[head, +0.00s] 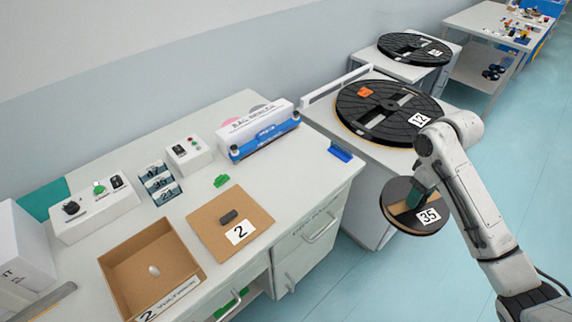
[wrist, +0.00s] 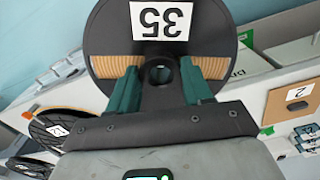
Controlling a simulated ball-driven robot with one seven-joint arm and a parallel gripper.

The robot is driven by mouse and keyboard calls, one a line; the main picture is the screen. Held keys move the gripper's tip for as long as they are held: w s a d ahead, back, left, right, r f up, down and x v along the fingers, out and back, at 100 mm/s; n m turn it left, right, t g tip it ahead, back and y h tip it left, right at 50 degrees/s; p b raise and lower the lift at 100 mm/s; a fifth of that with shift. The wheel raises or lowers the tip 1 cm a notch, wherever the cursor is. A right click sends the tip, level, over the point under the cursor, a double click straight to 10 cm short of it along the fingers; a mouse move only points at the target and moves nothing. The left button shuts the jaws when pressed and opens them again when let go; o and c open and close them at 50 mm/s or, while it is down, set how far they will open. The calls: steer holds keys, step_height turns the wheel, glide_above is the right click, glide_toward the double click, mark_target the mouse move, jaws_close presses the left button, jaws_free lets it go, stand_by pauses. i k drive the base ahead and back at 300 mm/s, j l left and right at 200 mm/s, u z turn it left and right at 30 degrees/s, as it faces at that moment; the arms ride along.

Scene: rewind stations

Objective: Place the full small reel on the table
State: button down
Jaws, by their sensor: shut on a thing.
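The small reel (head: 408,216) is dark with a white label reading 35, and it hangs in the air beyond the right end of the table. In the wrist view the small reel (wrist: 215,45) fills the upper middle, with tan wound material showing between its dark flanges. My gripper (wrist: 161,80) has green fingers shut on the reel near its hub. In the head view my gripper (head: 416,196) comes down from the right and partly hides the reel. The table (head: 290,170) is white, and its right end is bare near a blue piece.
On the table stand an open cardboard box (head: 190,260), a brown board labelled 2 (head: 205,215), a bag sealer (head: 262,130), control boxes (head: 98,208) and a small blue item (head: 340,154). A large reel labelled 12 (head: 370,118) lies on a cabinet behind. Free room shows at the table's right front.

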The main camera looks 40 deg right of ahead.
mark_target(301, 169)
steer(key=i+j, duration=0.65)
steer(key=i, duration=0.2)
